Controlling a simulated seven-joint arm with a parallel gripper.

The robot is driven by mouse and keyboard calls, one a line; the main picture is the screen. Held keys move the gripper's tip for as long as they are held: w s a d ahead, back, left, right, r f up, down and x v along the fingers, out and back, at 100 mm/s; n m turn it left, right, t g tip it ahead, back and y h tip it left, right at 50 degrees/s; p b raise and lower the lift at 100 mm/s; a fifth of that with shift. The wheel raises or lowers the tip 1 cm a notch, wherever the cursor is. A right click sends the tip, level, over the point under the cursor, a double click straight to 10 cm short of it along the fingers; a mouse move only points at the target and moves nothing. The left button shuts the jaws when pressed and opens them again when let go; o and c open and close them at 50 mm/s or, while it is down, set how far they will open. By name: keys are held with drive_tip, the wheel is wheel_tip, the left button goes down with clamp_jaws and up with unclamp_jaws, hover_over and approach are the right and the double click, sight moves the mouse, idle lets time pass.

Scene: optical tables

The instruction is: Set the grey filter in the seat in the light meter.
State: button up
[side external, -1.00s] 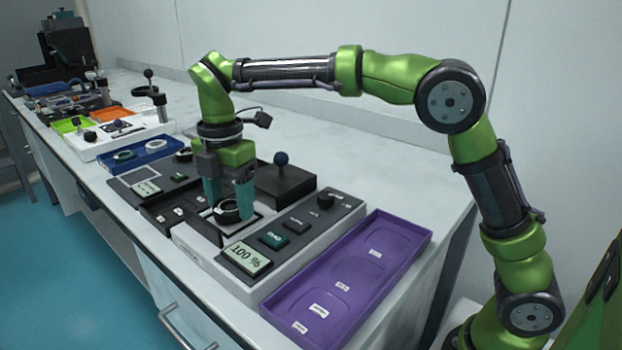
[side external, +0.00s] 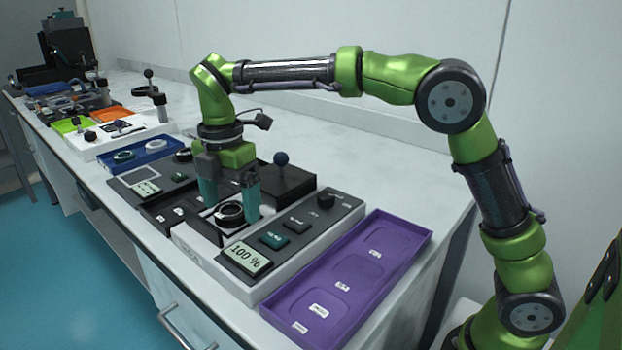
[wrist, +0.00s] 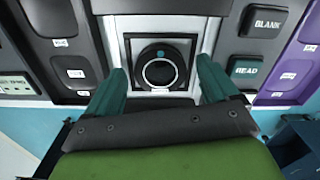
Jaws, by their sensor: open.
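The grey filter, a dark round ring (side external: 230,212), lies at the seat of the light meter (side external: 202,252). In the wrist view the ring (wrist: 160,70) looks centred on the dark square seat (wrist: 134,46). I cannot tell whether it is fully down. My gripper (side external: 230,205) is open, its two teal fingers standing on either side of the ring with gaps. The fingers also flank it in the wrist view (wrist: 161,64). The meter's display (side external: 245,257) reads 100 %.
A purple tray (side external: 408,262) with labelled, empty hollows lies right of the meter. A dark tray (side external: 160,217) and a blue tray (side external: 128,167) with rings lie to the left.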

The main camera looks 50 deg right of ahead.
sight(231, 209)
wheel_tip(231, 209, up, 11)
drive_tip(key=s+d+r+m+t, duration=0.1)
drive_tip(key=s+d+r+m, duration=0.1)
drive_tip(key=s+d+m, duration=0.3)
drive_tip(key=s+d+f+m+t, duration=0.2)
drive_tip(key=s+f+m, duration=0.2)
drive_tip(key=s+m, duration=0.1)
drive_tip(key=s+d+f+m+t+y, duration=0.1)
drive_tip(key=s+d+f+m+t, duration=0.1)
drive_tip(key=m, duration=0.6)
drive_tip(key=s+d+f+m+t+y, duration=0.1)
drive_tip(key=s+d+f+m, duration=0.3)
drive_tip(key=s, duration=0.5)
wheel_tip(231, 209, down, 3)
drive_tip(key=shift+f+m+t, duration=0.1)
drive_tip(key=shift+m+t, duration=0.5)
drive_tip(key=shift+m, duration=0.6)
